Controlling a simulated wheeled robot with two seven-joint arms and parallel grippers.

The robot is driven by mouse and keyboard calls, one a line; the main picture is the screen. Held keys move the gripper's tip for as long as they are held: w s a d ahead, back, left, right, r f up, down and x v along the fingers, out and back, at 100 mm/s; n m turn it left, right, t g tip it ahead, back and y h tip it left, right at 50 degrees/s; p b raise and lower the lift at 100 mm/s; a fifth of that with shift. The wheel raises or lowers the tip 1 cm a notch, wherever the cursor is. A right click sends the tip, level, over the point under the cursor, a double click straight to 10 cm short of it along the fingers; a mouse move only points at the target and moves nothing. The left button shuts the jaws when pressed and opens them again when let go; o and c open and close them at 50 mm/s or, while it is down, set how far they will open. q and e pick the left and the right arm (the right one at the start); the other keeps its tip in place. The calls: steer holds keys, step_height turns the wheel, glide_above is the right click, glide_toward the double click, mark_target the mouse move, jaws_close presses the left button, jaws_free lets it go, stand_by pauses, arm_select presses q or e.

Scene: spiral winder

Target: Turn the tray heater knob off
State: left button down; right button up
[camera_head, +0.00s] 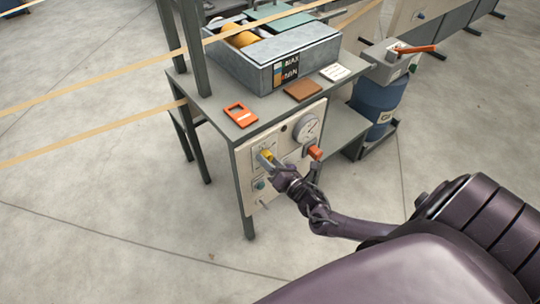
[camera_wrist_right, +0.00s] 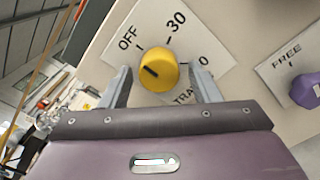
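The tray heater knob (camera_wrist_right: 158,70) is round and yellow, on a white plate with OFF at upper left, 30 at upper right and another number ending in 0 at right. Its dark pointer mark sits left of its centre; I cannot tell for sure which way it points. The knob also shows small in the head view (camera_head: 266,154). My right gripper (camera_wrist_right: 162,76) is open, with one finger on each side of the knob and visible gaps between. In the head view the right gripper (camera_head: 270,160) is at the front panel. My left gripper is not in view.
The panel (camera_head: 245,160) also carries a round gauge (camera_head: 306,128), a red-orange control (camera_head: 315,152) and a teal button (camera_head: 259,184). A purple knob (camera_wrist_right: 308,90) by a FREE label is at right in the wrist view. An orange item (camera_head: 240,114) lies on the bench above.

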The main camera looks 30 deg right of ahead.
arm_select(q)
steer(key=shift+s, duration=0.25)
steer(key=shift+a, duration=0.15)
arm_select(e)
steer(key=s, duration=0.7)
steer(key=shift+s+d, duration=0.3)
steer(key=shift+s, duration=0.1)
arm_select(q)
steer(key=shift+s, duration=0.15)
